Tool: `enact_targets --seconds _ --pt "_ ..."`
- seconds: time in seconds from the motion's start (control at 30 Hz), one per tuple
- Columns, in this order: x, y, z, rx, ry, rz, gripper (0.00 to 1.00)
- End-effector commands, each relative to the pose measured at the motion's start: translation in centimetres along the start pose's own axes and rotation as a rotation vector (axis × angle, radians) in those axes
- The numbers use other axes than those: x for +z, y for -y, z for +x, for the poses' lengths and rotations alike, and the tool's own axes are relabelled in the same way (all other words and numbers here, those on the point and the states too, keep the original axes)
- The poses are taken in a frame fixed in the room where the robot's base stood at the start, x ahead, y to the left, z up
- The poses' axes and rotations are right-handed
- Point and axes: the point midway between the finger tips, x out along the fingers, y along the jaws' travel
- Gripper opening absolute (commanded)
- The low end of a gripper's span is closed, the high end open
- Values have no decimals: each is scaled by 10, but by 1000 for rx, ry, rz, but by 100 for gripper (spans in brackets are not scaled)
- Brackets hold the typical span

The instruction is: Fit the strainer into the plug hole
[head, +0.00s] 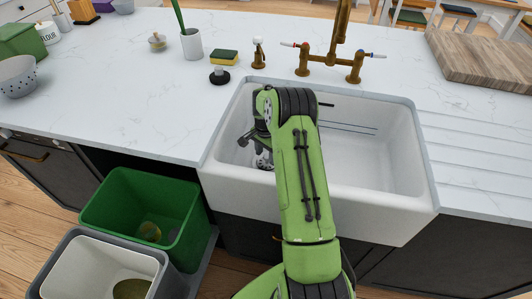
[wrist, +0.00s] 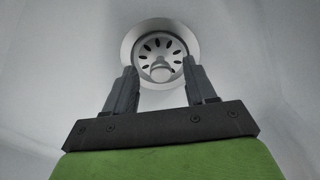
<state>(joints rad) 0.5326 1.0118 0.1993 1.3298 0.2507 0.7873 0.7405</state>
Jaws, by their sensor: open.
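The round metal strainer (wrist: 160,43), with dark slots and a small knob, lies within the plug hole's pale metal rim (wrist: 131,39) on the sink floor in the wrist view. It looks roughly centred and level, though I cannot tell whether it is fully seated. My gripper (wrist: 159,67) is open, its two dark fingers apart on either side of the knob, with a gap to each. In the head view my gripper (head: 253,146) is down inside the left part of the white sink (head: 358,158), and the strainer (head: 263,162) shows just below it, partly hidden.
The sink walls surround my gripper closely on the left. A brass tap (head: 330,62) stands behind the sink. A black plug (head: 219,76), a sponge (head: 224,57) and a brush cup (head: 191,44) stand on the counter. Green (head: 185,238) and white bins are at front left.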

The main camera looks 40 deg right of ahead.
Motion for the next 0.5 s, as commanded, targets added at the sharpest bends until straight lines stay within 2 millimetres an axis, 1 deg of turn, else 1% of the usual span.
enact_targets --seconds 0.07,0.17,0.5 --pt "0 0 -4 0 0 0 56" --pt "-1 1 -21 -3 -3 0 56" --pt "0 1 -118 -4 -4 0 56"
